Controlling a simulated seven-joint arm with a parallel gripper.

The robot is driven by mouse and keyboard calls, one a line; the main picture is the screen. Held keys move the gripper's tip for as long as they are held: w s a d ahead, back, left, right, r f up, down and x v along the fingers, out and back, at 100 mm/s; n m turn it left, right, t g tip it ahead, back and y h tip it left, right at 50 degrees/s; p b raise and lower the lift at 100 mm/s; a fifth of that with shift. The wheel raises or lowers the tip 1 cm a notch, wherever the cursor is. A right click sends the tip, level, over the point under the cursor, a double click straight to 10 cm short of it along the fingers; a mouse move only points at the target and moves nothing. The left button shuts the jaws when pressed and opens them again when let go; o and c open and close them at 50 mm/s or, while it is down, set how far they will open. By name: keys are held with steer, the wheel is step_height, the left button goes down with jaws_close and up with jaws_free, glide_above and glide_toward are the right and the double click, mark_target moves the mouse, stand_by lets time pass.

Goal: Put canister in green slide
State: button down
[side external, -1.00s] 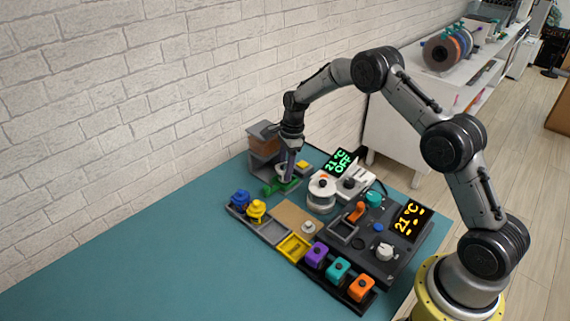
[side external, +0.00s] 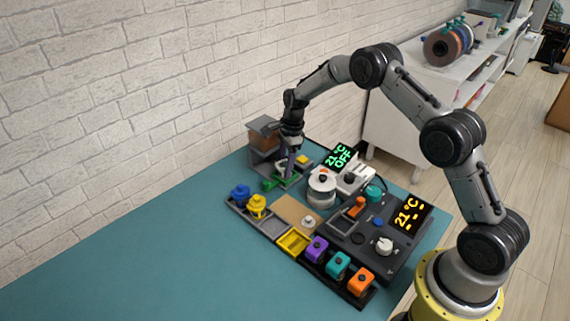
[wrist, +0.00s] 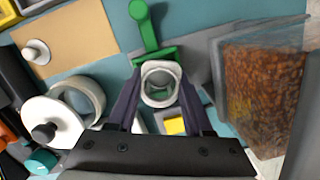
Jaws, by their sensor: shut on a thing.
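The green slide (wrist: 146,32) lies on the grey dispenser base, its knobbed handle sticking out to the front. In the side view it shows as a green bar (side external: 269,185) under my gripper. My gripper (wrist: 160,88) points down and is shut on the canister, a small pale grey open-topped cup (wrist: 160,71). In the wrist view the canister is between the two dark fingers, overlapping the slide's near end. Whether it touches the slide cannot be told. In the side view the fingers (side external: 289,172) are over the slide, and the canister is hard to make out.
A hopper of brown granules (wrist: 262,85) stands close beside my gripper. A white round device (side external: 321,190) with a green display is on the other side. A tray of coloured pieces and a dark control panel (side external: 381,265) are nearer. The table's left front is clear.

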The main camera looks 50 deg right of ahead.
steer(key=shift+f, duration=0.1)
steer(key=shift+c, duration=1.1)
jaws_free()
step_height(320, 180, up, 7)
